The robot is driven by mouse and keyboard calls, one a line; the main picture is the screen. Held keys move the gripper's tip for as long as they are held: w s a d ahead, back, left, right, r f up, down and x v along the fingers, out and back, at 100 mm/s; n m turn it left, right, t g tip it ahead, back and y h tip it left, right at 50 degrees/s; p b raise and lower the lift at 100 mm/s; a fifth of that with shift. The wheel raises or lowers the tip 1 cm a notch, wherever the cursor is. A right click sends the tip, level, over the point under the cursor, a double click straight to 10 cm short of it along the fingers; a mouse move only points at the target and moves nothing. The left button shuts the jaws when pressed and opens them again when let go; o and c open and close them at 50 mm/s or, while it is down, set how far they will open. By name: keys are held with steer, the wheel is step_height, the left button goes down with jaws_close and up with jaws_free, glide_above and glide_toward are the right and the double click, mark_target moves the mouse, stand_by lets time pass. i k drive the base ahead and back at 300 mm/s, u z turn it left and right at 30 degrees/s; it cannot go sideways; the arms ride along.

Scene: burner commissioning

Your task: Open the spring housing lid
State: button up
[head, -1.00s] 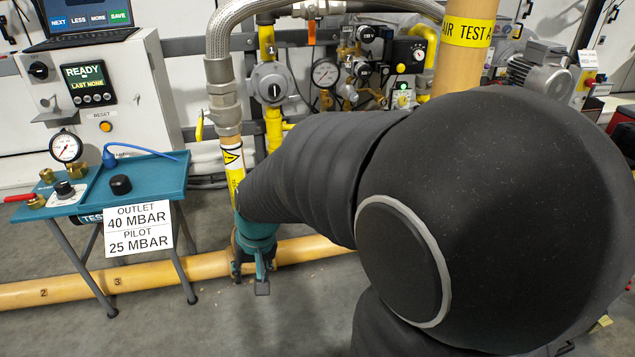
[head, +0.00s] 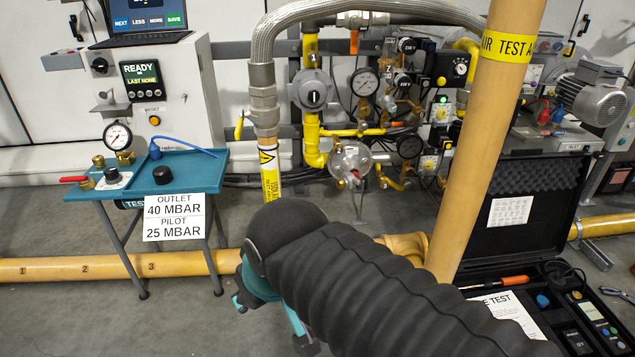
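The gas train stands behind my arm in the head view. A grey round housing (head: 313,91) with a dark centre sits on its yellow pipe. Lower right of it is a silvery round housing (head: 350,162) with a red part at its lower front. I cannot tell which of these carries the spring housing lid, and no lid is seen standing open. My gripper (head: 268,315), teal with dark tips, points down low in front of the bench, apart from the gas train. My arm hides part of it, so its opening is unclear.
A teal bench (head: 150,175) with a gauge and knobs stands left. A vertical tan pipe (head: 480,150) stands right of the gas train. An open black case (head: 515,215) with instruments lies at lower right. A yellow floor pipe (head: 110,266) crosses behind my gripper.

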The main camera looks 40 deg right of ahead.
mark_target(351, 180)
steer(key=u, duration=1.4)
steer(key=k, duration=1.05)
steer(key=z, duration=1.4)
steer(key=i, duration=0.5)
